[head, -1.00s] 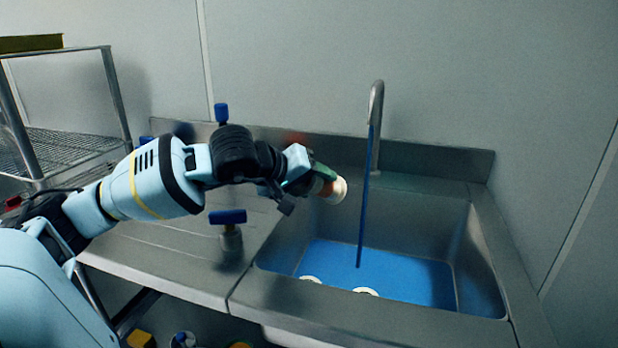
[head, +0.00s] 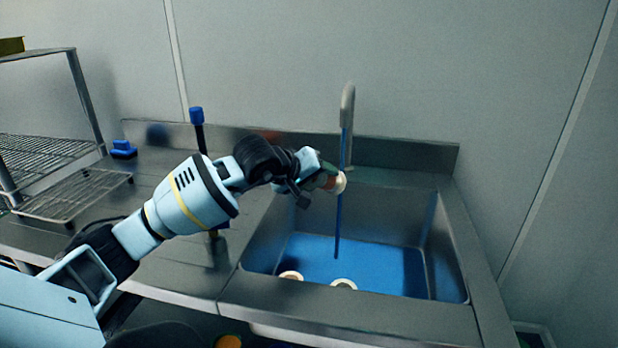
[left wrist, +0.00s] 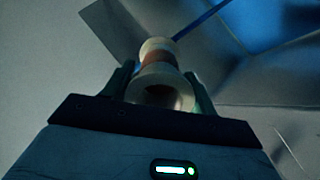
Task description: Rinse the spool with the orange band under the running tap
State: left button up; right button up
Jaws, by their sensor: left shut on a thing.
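My left gripper (head: 318,178) is shut on a cream spool with an orange-brown band (head: 339,183), held above the sink. In the left wrist view the spool (left wrist: 160,70) sits between both green fingers (left wrist: 158,88), its open end facing the camera. The blue water stream (head: 337,230) runs down from the grey tap (head: 347,105). In the head view the spool's far end overlaps the stream; in the left wrist view the stream (left wrist: 200,20) also meets that far end in the picture. The exact contact is hard to tell. My right gripper is out of view.
The sink (head: 440,245) has a blue floor, and two cream round pieces (head: 290,276) (head: 343,284) show near its front wall. A blue-topped post (head: 197,117) stands left of the sink. A wire rack (head: 75,200) is at the far left.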

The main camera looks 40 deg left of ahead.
pick_arm(q)
jog(key=shift+w, duration=0.75)
jog(key=shift+w+f, duration=0.15)
jog(key=shift+w, duration=0.55)
jog(key=shift+w+f, duration=0.1)
jog(key=shift+w, duration=0.85)
jog(key=shift+w+f, duration=0.1)
jog(key=shift+w, duration=0.05)
jog(key=shift+w+d, duration=0.25)
jog(key=shift+d, duration=0.05)
